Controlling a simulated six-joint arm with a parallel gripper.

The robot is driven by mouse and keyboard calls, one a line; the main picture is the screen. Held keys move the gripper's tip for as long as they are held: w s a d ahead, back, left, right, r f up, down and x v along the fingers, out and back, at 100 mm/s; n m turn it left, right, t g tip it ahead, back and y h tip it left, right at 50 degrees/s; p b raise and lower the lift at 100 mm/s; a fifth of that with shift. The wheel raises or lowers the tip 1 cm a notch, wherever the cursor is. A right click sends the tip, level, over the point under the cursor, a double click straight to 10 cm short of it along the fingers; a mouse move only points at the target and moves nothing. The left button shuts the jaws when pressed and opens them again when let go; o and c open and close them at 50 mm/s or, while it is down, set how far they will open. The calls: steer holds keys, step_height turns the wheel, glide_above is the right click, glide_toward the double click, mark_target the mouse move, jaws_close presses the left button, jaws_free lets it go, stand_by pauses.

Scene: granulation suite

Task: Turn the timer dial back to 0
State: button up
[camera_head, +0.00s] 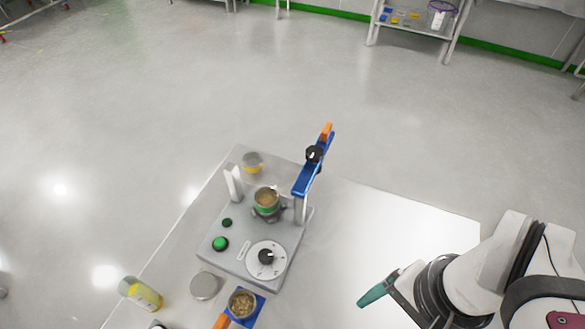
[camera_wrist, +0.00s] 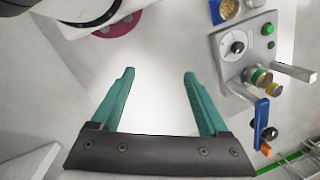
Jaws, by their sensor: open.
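The timer dial (camera_head: 267,257) is a white disc with a black knob, on the front right of a grey machine base (camera_head: 225,259). The knob's pointer setting is too small to read. The dial also shows in the wrist view (camera_wrist: 236,44), at the upper right, beyond the right finger. My gripper (camera_head: 374,292) is to the right of the machine in the head view, apart from the dial. In the wrist view my gripper (camera_wrist: 159,74) has two teal fingers spread wide with nothing between them.
The machine carries green buttons (camera_head: 220,243), a green-ringed cup (camera_head: 267,203) and a blue bar (camera_head: 315,165) on a post. A metal lid (camera_head: 205,286), a blue holder with a granule bowl (camera_head: 243,304) and a yellow bottle (camera_head: 141,294) are in front. The table's right side (camera_head: 390,230) is bare.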

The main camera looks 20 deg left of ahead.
steer(key=w+a+r+n+g, duration=0.1)
steer(key=w+a+r, duration=0.1)
steer(key=w+a, duration=0.5)
steer(key=shift+w+a+g, duration=0.3)
steer(key=shift+w+g, duration=0.1)
steer(key=shift+w, duration=0.75)
steer(key=n+g, duration=0.1)
steer(key=g, duration=0.1)
glide_above(266, 254)
steer(key=w+d, duration=0.2)
steer(key=w, duration=0.4)
step_height(266, 254, down, 6)
steer(key=shift+h, duration=0.4)
steer(key=x, duration=1.5)
steer(key=shift+w+a, duration=0.1)
steer(key=shift+a, duration=0.05)
jaws_close()
